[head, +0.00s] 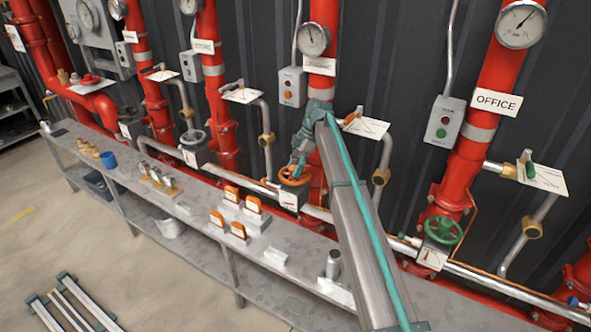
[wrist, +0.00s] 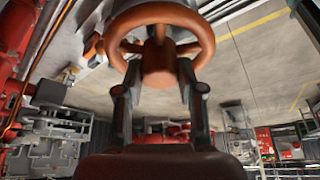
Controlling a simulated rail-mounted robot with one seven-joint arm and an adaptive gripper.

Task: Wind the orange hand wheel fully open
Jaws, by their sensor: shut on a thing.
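The orange hand wheel (head: 294,177) sits low on a red riser in the middle of the head view, above the bench. In the wrist view the wheel (wrist: 205,30) fills the top centre, with its rim, spokes and hub showing. My gripper (head: 297,165) is at the wheel from above in the head view. In the wrist view my gripper's two fingers (wrist: 160,85) stand on either side of the wheel's orange hub and are shut on it. The exact contact at the fingertips is partly hidden by the hub and rim.
A green hand wheel (head: 443,230) is on the OFFICE riser at right. The grey bench (head: 190,215) below carries orange-topped blocks (head: 231,193), a blue cup (head: 109,160) and a metal cylinder (head: 333,264). Pipes and gauges line the dark wall. The floor (head: 150,290) at lower left is mostly open.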

